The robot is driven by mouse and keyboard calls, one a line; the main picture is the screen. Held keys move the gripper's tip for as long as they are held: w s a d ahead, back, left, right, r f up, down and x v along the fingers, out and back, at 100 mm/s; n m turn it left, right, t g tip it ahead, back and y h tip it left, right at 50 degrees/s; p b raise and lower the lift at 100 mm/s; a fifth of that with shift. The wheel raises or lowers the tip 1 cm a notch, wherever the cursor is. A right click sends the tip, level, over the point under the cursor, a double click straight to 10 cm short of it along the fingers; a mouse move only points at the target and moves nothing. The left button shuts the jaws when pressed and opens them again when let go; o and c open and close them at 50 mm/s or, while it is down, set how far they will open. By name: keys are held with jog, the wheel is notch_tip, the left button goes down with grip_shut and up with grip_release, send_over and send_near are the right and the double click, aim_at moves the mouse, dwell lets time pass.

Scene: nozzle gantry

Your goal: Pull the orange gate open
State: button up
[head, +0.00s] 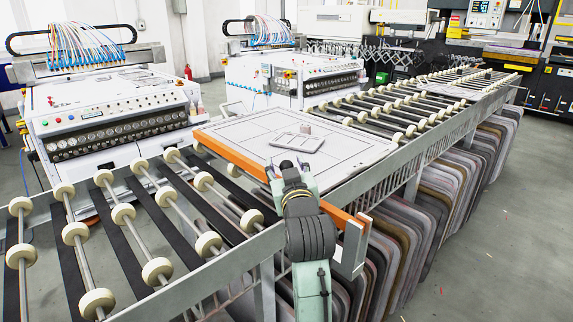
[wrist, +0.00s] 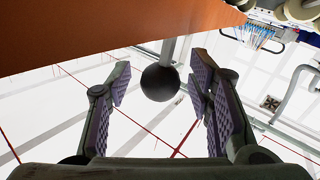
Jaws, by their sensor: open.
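The orange gate (head: 232,155) is a long, low bar across the conveyor, along the near-left edge of the white panel. It fills the upper left of the wrist view (wrist: 100,30). A black ball knob (wrist: 160,82) on a grey stem shows beside the gate in the wrist view. My gripper (head: 288,172) is at the gate's near side, over its middle. In the wrist view its padded fingers (wrist: 159,85) are apart, one on each side of the knob, with gaps on both sides. I cannot tell how deep the knob sits between them. The knob is hidden in the head view.
A white panel (head: 325,152) with a small raised frame (head: 297,142) and a small cup-like object (head: 306,129) lies behind the gate. Roller rails (head: 120,212) run to the left. Padded boards (head: 440,190) hang below the conveyor. Bare floor is at right.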

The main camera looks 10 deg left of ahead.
jog(key=shift+c, duration=0.2)
grip_shut()
dwell(0.5)
